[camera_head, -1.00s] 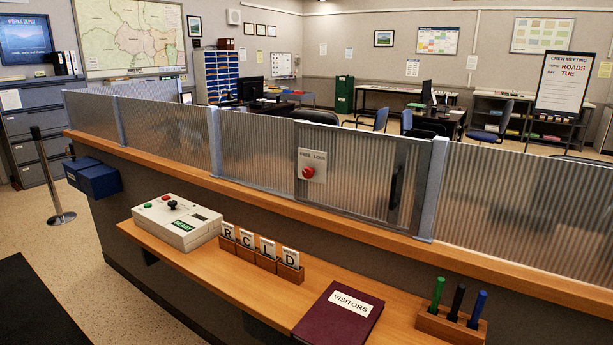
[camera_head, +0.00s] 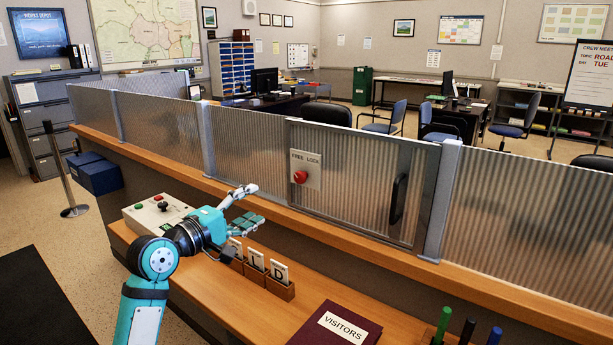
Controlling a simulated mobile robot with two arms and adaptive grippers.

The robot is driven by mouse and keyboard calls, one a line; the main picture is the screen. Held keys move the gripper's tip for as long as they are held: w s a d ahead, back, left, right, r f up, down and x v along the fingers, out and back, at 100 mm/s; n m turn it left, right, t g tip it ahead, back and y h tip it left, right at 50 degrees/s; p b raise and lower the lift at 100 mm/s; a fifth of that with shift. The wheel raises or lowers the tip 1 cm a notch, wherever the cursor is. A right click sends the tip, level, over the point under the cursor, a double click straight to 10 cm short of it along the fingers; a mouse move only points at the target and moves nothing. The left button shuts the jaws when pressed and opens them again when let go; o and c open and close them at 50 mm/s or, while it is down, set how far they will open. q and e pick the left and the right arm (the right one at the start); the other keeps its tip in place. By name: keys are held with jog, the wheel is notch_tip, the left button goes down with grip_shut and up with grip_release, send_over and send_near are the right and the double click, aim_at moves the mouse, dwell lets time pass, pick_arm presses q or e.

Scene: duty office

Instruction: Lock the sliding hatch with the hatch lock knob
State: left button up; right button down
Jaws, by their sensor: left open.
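The hatch lock knob (camera_head: 300,177) is red and round. It sits on a pale plate (camera_head: 306,168) marked FREE and LOCK, fixed to the sliding hatch (camera_head: 352,185). The hatch is a ribbed translucent panel in a grey frame, with a dark upright handle (camera_head: 398,199) at its right side, near the grey post. I cannot tell which way the knob is turned. My left gripper (camera_head: 254,207) is open and empty, over the counter, left of and lower than the knob, apart from it. My right gripper is not in view.
Below my left arm, the shelf holds a control box (camera_head: 153,214), letter card holders (camera_head: 279,283), a maroon VISITORS book (camera_head: 338,324) and a pen holder with pens (camera_head: 468,332). A wooden ledge (camera_head: 330,230) runs below the panels. The space before the knob is clear.

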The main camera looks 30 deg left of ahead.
pick_arm(q)
jog(key=p, duration=0.2)
send_near(298, 179)
jog(key=w, duration=0.4)
jog(key=w+p, duration=0.1)
jog(key=w, duration=0.3)
jog(key=shift+d+r, duration=0.2)
jog(key=shift+d, duration=0.05)
jog(key=shift+w+d+f+p, duration=0.15)
jog(key=shift+w+p, duration=0.2)
jog(key=shift+w, duration=0.45)
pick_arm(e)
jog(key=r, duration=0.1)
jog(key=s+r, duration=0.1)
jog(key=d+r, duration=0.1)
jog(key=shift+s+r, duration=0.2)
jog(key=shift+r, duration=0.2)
pick_arm(q)
jog(key=shift+c, duration=0.3)
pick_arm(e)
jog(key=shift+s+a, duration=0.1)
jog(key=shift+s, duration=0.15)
pick_arm(q)
jog(key=shift+c, duration=1)
grip_shut()
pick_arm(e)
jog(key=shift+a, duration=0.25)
